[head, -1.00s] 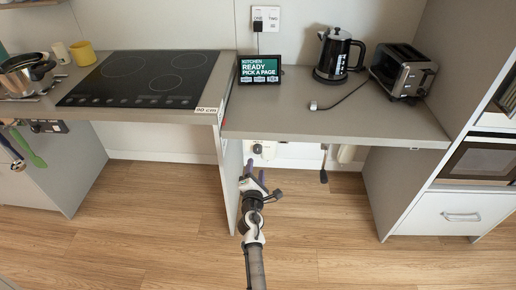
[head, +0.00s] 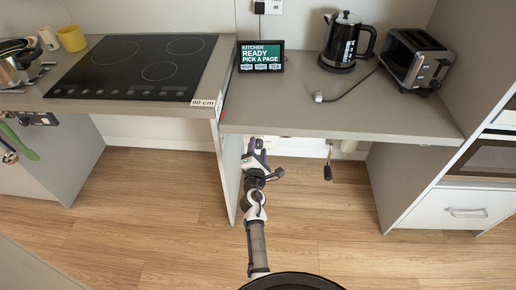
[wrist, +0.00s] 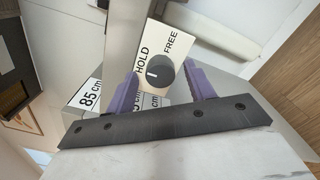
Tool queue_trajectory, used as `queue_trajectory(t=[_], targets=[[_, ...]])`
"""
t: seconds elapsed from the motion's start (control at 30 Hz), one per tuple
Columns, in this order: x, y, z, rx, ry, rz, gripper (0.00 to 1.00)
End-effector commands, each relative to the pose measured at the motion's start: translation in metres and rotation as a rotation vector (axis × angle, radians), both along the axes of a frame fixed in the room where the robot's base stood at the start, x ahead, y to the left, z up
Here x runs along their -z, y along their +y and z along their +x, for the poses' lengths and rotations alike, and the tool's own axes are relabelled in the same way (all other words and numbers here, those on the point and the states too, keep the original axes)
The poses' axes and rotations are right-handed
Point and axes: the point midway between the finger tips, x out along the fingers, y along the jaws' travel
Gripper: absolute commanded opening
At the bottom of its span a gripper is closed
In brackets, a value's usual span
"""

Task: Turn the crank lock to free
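The crank lock is a round dark knob (wrist: 160,73) with a short white pointer line, on a pale plate (wrist: 157,46) marked HOLD and FREE. The pointer line lies on the knob's left side in the wrist view, nearer the HOLD word than FREE. My gripper (wrist: 163,69) is open, with one purple finger on each side of the knob and a visible gap at each. In the head view my gripper (head: 257,148) is under the front edge of the counter (head: 300,115), and the knob is hidden there. The crank handle (head: 328,165) hangs under the counter to the right.
A grey panel (head: 228,165) stands close to the left of my gripper. A display (head: 261,57), kettle (head: 347,42) and toaster (head: 416,60) stand on the counter. A hob (head: 145,66) is at left. The floor under the counter is open.

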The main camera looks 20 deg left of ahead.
Motion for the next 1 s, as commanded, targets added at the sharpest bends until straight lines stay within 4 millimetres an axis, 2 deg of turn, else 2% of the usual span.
queue_trajectory(t=[0.03,0.33,0.67,1.0], targets=[[0.0,0.0,0.0,0.0,0.0,0.0,0.47],[0.0001,0.0,0.0001,0.0,0.0,0.0,0.09],[0.0007,-0.0002,0.0003,0.001,0.013,0.048,0.09],[0.0019,-0.0005,0.0004,0.0,0.079,0.278,0.09]])
